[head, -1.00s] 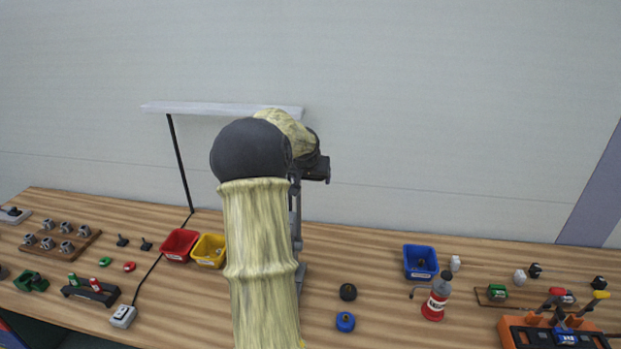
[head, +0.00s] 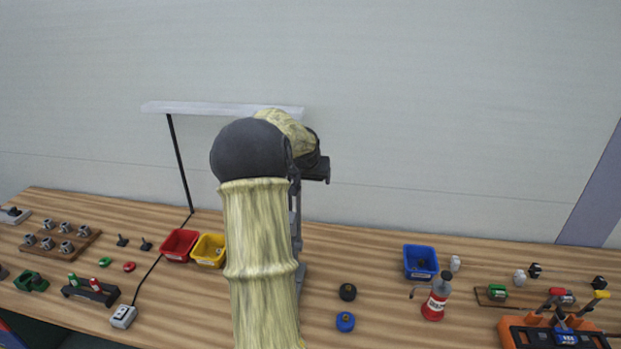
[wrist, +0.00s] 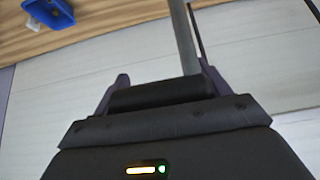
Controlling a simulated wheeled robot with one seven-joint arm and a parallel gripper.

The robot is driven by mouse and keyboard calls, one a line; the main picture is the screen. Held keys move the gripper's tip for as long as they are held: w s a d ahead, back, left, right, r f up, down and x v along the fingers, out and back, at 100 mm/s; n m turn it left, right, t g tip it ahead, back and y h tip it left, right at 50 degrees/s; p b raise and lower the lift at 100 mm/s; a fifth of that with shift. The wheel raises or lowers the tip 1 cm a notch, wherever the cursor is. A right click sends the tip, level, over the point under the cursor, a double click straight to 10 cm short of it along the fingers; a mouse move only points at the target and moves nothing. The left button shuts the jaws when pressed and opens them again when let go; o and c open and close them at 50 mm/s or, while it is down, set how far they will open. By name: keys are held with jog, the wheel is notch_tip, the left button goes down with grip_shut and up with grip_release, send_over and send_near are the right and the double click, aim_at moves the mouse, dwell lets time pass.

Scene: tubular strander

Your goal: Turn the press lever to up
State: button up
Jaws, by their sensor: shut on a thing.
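The press is mostly hidden behind my arm in the head view, where a strip of its grey column (head: 297,220) shows on the bench. In the wrist view a grey post (wrist: 183,40) rises beyond my gripper (wrist: 162,82). A dark bar, which I take to be the grip of the press lever (wrist: 160,93), lies across between the two fingers. My gripper is shut on it. My arm hides the rest of the lever in the head view, so its angle cannot be told.
A yellow bin (head: 209,251) and a red bin (head: 180,245) stand left of my arm. A lamp bar (head: 222,108) runs behind my arm.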

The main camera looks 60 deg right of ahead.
jog(key=shift+s+a+f, duration=0.1)
jog(key=shift+a+f, duration=0.05)
jog(key=shift+f, duration=0.3)
jog(key=o, duration=1.2)
jog(key=shift+o, duration=1)
jog(key=shift+d, duration=0.3)
jog(key=b+v, duration=0.5)
jog(key=v, duration=1.2)
jog(key=shift+r, duration=0.35)
jog(key=shift+a, duration=0.15)
jog(key=shift+c, duration=0.3)
